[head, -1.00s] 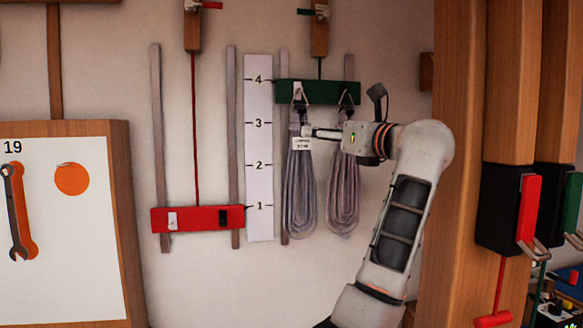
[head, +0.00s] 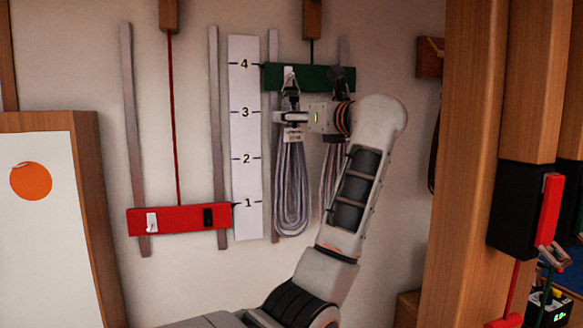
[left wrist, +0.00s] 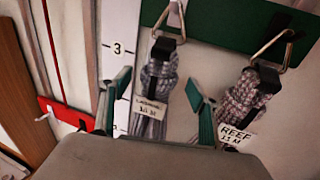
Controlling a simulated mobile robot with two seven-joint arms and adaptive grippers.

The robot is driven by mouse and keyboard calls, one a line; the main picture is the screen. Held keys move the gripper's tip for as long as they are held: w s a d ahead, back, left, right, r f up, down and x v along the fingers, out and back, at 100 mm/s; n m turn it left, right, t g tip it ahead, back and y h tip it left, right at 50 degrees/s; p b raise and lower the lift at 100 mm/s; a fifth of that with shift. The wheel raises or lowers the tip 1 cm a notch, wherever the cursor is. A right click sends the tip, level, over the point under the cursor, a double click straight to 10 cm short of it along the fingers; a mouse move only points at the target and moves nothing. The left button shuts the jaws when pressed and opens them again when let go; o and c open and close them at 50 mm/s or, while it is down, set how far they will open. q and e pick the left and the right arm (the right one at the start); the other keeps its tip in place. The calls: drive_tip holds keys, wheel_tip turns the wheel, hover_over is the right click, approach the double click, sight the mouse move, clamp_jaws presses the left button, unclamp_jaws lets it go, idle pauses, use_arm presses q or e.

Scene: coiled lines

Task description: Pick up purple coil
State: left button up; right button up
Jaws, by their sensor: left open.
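Two pale grey-lilac coils hang on the green board (head: 270,77); neither is strongly purple. The left coil (head: 291,190) looks greyer, with a white label marked 18 M, and also shows in the left wrist view (left wrist: 155,77). The right coil (head: 328,180) looks slightly pinker, is partly hidden by my arm in the head view, and bears a REEF label in the left wrist view (left wrist: 243,98). My left gripper (head: 283,117) is open at the left coil's neck. In the left wrist view its green fingers (left wrist: 158,85) stand either side of that coil, apparently not closed on it. My right gripper is out of view.
A red board (head: 180,219) hangs lower left, beside a numbered white scale (head: 246,150). Wooden posts (head: 470,130) with black boxes stand at the right. A white-fronted cabinet (head: 40,250) stands at the left.

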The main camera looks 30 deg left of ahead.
use_arm(q)
drive_tip(key=x, duration=0.3)
drive_tip(key=shift+w+a+p, duration=0.1)
drive_tip(key=shift+a+p, duration=0.3)
drive_tip(key=shift+d, duration=0.1)
drive_tip(key=c, duration=1.7)
drive_tip(key=shift+r, duration=0.1)
clamp_jaws()
drive_tip(key=shift+r, duration=0.1)
